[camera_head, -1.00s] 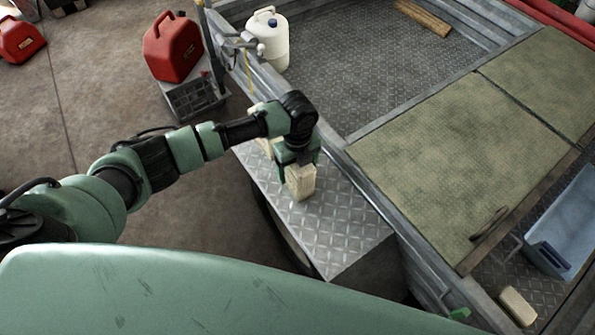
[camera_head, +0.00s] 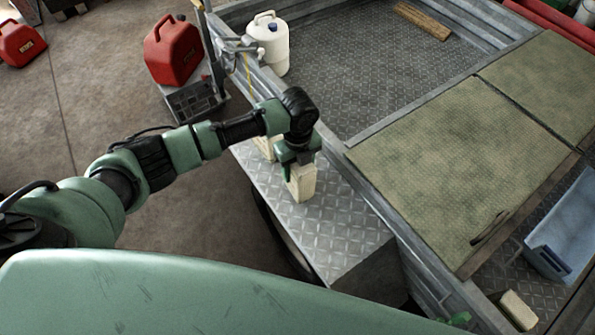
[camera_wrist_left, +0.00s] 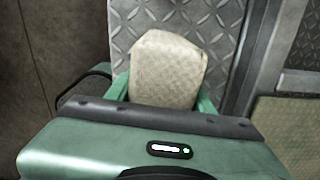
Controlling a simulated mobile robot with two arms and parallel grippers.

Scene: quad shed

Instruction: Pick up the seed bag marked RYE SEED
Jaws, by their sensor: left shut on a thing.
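A small cream seed bag (camera_head: 301,183) stands upright at the metal tread-plate ledge (camera_head: 345,233) in the head view. My left gripper (camera_head: 297,165) points down over it and is shut on it, with a finger on either side. In the left wrist view the bag (camera_wrist_left: 166,70) sits between the green fingers, with tread plate behind it. No lettering on the bag can be read, so I cannot tell if it is the RYE SEED one. Whether its bottom touches the ledge is unclear.
Another pale bag (camera_head: 266,147) is partly hidden behind my left arm on the ledge. A trailer bed with a green mat (camera_head: 455,165) lies to the right. A white jug (camera_head: 268,43), red fuel can (camera_head: 172,50) and blue bin (camera_head: 567,235) stand around.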

